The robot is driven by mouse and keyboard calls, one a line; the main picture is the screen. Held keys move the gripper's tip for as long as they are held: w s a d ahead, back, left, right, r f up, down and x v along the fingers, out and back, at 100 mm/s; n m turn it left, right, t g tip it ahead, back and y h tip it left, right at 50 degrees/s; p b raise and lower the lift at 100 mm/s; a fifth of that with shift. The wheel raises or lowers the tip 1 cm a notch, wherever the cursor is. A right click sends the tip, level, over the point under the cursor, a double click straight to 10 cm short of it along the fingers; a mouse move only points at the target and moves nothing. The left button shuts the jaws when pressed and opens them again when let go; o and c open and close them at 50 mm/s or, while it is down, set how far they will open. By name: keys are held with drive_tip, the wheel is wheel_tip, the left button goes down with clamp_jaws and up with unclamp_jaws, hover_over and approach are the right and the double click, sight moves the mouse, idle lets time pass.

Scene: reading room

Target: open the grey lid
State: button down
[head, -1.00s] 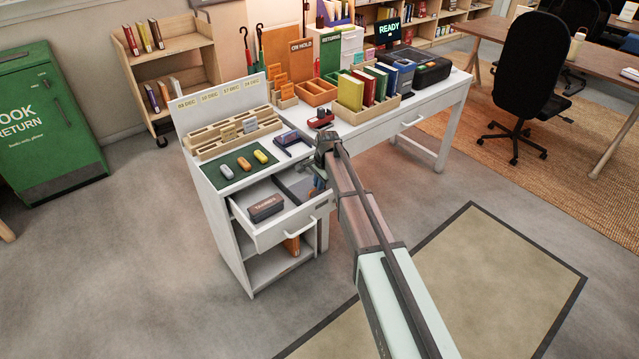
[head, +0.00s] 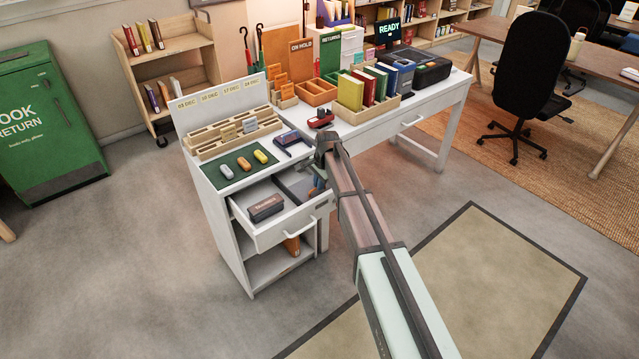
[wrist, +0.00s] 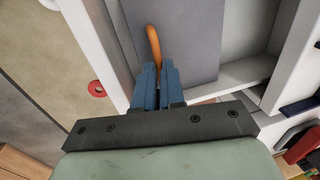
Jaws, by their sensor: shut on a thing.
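The grey lid (wrist: 190,40) is a flat panel inside the pulled-out drawer; it also shows in the head view (head: 292,182), in the drawer's right part. An orange loop-like handle (wrist: 153,42) stands at the lid's edge in the wrist view. My gripper (wrist: 157,72) has its blue fingers shut on this orange handle. In the head view my gripper (head: 317,184) is over the drawer's right side, partly hidden by my arm. The lid appears to lie flat; what is under it is hidden.
The white drawer (head: 286,233) stands open and holds a dark labelled box (head: 266,208) on its left. On the cabinet top are a green mat (head: 240,168) with several small coloured items and a wooden card rack (head: 235,133).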

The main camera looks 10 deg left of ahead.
drive_tip(key=w+a, duration=0.8)
drive_tip(key=shift+w+a, duration=0.1)
drive_tip(key=c, duration=1.2)
unclamp_jaws()
drive_tip(key=r, duration=0.4)
drive_tip(key=s+d+r, duration=0.1)
drive_tip(key=r, duration=0.4)
drive_tip(key=s+d+r, duration=0.1)
drive_tip(key=r, duration=0.3)
drive_tip(key=shift+r, duration=0.3)
